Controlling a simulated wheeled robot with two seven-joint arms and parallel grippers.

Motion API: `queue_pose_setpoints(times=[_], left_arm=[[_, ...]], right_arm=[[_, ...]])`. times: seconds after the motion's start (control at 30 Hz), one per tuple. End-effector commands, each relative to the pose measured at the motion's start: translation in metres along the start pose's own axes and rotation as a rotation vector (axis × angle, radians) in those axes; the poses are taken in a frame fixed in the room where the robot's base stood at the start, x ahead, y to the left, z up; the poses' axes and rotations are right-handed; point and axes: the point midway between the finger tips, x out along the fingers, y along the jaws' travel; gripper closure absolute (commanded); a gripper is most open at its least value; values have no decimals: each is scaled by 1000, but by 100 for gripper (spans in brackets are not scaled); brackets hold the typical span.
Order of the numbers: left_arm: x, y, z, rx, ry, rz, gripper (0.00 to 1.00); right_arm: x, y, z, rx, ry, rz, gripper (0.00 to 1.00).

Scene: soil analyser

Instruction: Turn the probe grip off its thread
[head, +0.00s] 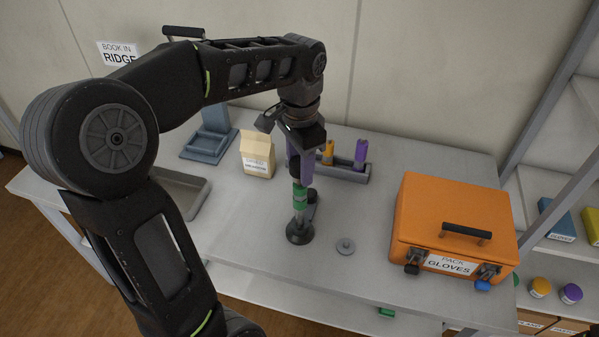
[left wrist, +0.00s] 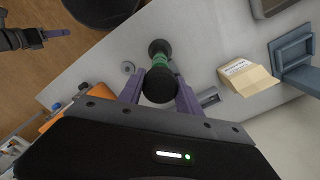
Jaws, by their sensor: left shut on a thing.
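The probe stands upright on a round dark base (head: 299,233), with a grey shaft and a green section (head: 300,197) showing below my gripper. My left gripper (head: 299,172) comes down from above and its purple fingers are shut on the probe's upper part, the grip. In the left wrist view the dark round end of the grip (left wrist: 160,86) sits between the two fingers, with green around it. The thread is hidden. My right gripper (left wrist: 57,33) shows only in the left wrist view, at the upper left, away from the probe; its jaw opening is unclear.
A small grey disc (head: 345,246) lies right of the base. An orange case (head: 455,220) stands further right. Behind are a paper bag (head: 257,156), a rack (head: 350,174) with orange and purple items, and a blue-grey stand (head: 208,146). A shallow tray (head: 196,204) lies left.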

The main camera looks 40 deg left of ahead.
Motion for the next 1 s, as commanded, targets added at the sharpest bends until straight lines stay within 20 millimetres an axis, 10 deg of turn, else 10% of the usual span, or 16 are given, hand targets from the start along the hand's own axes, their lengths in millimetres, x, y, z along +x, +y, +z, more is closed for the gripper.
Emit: queue_pose_setpoints(times=[1.0], left_arm=[[-42,0,0,0,1,0,100]], right_arm=[[-32,-12,0,0,0,0,64]])
